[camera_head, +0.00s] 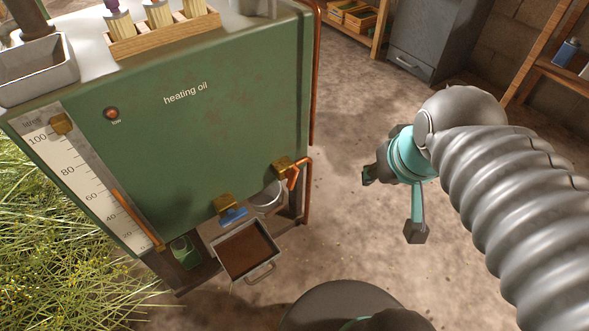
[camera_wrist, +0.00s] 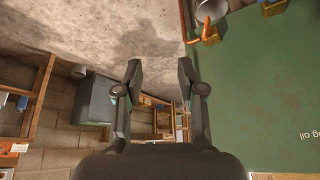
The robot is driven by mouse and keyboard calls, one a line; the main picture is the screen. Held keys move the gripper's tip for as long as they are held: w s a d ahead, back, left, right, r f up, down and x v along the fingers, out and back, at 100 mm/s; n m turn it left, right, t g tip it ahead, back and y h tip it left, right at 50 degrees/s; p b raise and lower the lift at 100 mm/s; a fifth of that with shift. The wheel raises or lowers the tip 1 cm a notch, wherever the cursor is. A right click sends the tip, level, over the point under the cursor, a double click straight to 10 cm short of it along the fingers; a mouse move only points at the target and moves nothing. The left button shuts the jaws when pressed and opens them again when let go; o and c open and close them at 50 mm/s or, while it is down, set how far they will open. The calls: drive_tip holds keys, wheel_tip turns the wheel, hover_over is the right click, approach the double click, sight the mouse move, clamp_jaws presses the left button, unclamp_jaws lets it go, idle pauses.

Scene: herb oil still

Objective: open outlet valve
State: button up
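Two brass valves sit low on the front of the green "heating oil" tank (camera_head: 210,135); I cannot tell which is the outlet valve. One, at the lower right corner, has an orange handle (camera_head: 292,178); it also shows at the top of the wrist view (camera_wrist: 207,28). The other has a blue handle (camera_head: 233,216) and sits further left, above a tray. My gripper (camera_head: 392,203) is open and empty, in the air to the right of the tank and apart from both valves. Its two spread fingers show in the wrist view (camera_wrist: 159,70).
A tray of brown liquid (camera_head: 248,250) and a round metal vessel (camera_head: 268,196) stand below the valves. A copper pipe (camera_head: 315,75) runs along the tank's right edge. A grey cabinet (camera_head: 437,38) and wooden shelves (camera_head: 545,60) stand at the back. The floor between is clear.

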drive_tip(key=w+a+f+n+g+y+b, duration=0.1)
drive_tip(key=w+a+f+n+g, duration=0.1)
drive_tip(key=w, duration=0.4)
drive_tip(key=w+a+f+n+g+y, duration=0.1)
drive_tip(key=w+a+g, duration=0.15)
drive_tip(key=w, duration=0.35)
drive_tip(key=n+g+y+b, duration=0.1)
drive_tip(key=n+g, duration=0.2)
drive_tip(key=n, duration=0.1)
approach(289, 189)
drive_tip(key=x, duration=0.6)
drive_tip(key=shift+w+f+b, duration=0.3)
drive_tip(key=shift+f+b, duration=0.05)
drive_tip(key=shift+f, duration=0.1)
clamp_jaws()
